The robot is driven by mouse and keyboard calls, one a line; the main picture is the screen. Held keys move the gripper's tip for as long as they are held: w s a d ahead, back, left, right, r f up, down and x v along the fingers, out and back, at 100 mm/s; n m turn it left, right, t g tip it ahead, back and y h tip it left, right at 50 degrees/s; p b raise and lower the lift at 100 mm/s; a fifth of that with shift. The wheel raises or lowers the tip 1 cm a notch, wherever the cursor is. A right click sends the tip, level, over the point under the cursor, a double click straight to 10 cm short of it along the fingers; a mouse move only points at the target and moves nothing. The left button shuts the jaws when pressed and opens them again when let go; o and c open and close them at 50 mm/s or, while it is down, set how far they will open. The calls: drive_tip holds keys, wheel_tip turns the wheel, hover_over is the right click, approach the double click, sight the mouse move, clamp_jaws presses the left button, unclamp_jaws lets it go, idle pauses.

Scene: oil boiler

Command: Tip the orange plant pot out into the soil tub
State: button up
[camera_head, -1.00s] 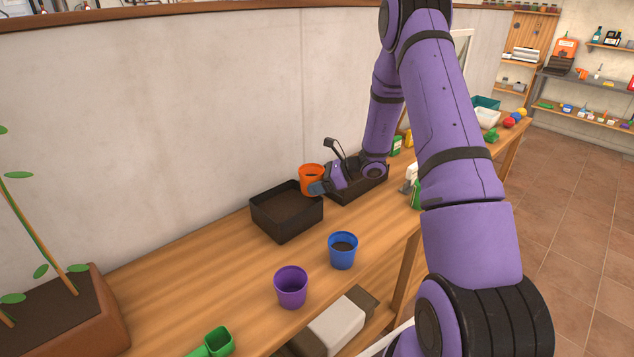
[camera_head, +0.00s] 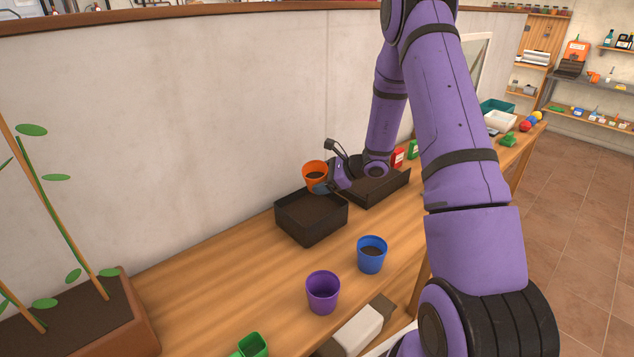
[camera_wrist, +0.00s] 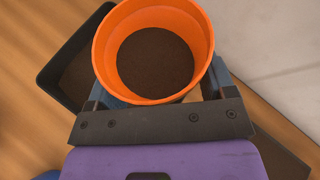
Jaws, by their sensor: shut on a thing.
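The orange plant pot (camera_head: 315,170) is upright with dark soil in it. My gripper (camera_head: 320,187) is shut on the pot and holds it above the far right part of the soil tub. In the wrist view the pot (camera_wrist: 203,62) sits between the fingers of my gripper (camera_wrist: 158,92), its open top facing the camera. The soil tub (camera_head: 311,230) is a black square box on the wooden bench with dark soil inside. Its corner shows behind the pot at the left of the wrist view (camera_wrist: 60,62).
A second black tray (camera_head: 385,190) lies right of the tub, under my wrist. A blue pot (camera_head: 371,256) with soil and a purple pot (camera_head: 322,293) stand in front. A green scoop (camera_head: 252,346) lies near the front edge. A planter (camera_head: 135,325) stands at left. The wall (camera_head: 200,130) rises behind.

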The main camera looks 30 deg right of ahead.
drive_tip(key=shift+d+r+n, duration=0.1)
drive_tip(key=shift+r+n, duration=0.05)
drive_tip(key=shift+n, duration=0.15)
drive_tip(key=shift+w+t+h, duration=0.1)
drive_tip(key=shift+t+h, duration=0.2)
drive_tip(key=shift+d+r+n+t+h, duration=0.2)
drive_tip(key=shift+n+t+h, duration=0.1)
drive_tip(key=shift+n+h, duration=0.3)
idle(0.3)
drive_tip(key=shift+w+n+t+h, duration=0.1)
drive_tip(key=shift+n+t+h, duration=0.3)
drive_tip(key=shift+n, duration=0.4)
drive_tip(key=shift+n+t+h, duration=0.7)
drive_tip(key=shift+n, duration=0.3)
idle(2.0)
drive_tip(key=shift+a+f+n+t+h, duration=0.25)
drive_tip(key=shift+n+t+h, duration=0.05)
drive_tip(key=shift+n+t, duration=0.35)
idle(2.1)
